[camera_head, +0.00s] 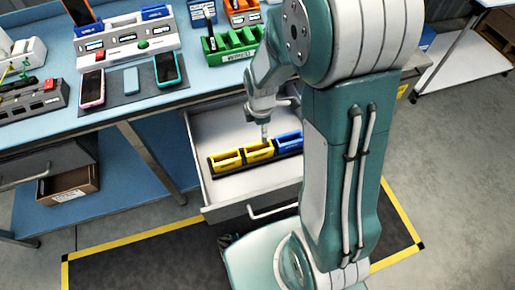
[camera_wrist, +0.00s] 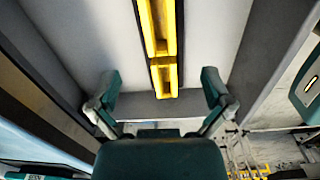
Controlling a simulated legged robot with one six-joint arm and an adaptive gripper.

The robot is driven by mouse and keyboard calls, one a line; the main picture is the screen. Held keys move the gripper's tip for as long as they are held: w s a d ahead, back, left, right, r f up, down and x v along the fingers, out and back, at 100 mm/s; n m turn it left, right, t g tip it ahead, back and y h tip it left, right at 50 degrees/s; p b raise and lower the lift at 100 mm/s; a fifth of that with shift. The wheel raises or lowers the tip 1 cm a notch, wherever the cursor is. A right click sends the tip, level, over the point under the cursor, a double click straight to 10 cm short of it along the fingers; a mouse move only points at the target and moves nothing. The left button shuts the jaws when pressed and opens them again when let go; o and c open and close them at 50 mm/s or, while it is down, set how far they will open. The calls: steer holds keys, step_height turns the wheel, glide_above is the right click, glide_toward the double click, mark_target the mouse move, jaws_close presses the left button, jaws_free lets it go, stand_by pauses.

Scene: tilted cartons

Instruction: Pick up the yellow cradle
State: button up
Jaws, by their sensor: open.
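Two yellow cradles, one at left (camera_head: 227,160) and one in the middle (camera_head: 259,150), sit in a row in a black holder inside the open drawer. A blue cradle (camera_head: 289,141) sits at the right end of the row. My gripper (camera_head: 265,133) is over the drawer, close to the middle yellow cradle, partly hidden by my arm. In the wrist view my gripper (camera_wrist: 160,80) is open and empty, its fingers spread to either side of the row. An upper yellow cradle (camera_wrist: 156,25) and a lower one (camera_wrist: 163,80) show end to end there. Contact cannot be told.
The drawer (camera_head: 262,184) has raised walls around the row and bare floor in front. Above it, the blue table (camera_head: 205,85) carries phones, a white stand (camera_head: 125,44) and a green rack (camera_head: 232,45). A cardboard box (camera_head: 68,187) lies on the lower shelf at left.

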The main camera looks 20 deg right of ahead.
mark_target(259, 148)
steer(key=shift+n, duration=0.3)
steer(key=f, duration=1.2)
steer(key=shift+w+f, duration=0.1)
steer(key=shift+w, duration=0.1)
steer(key=c, duration=1.2)
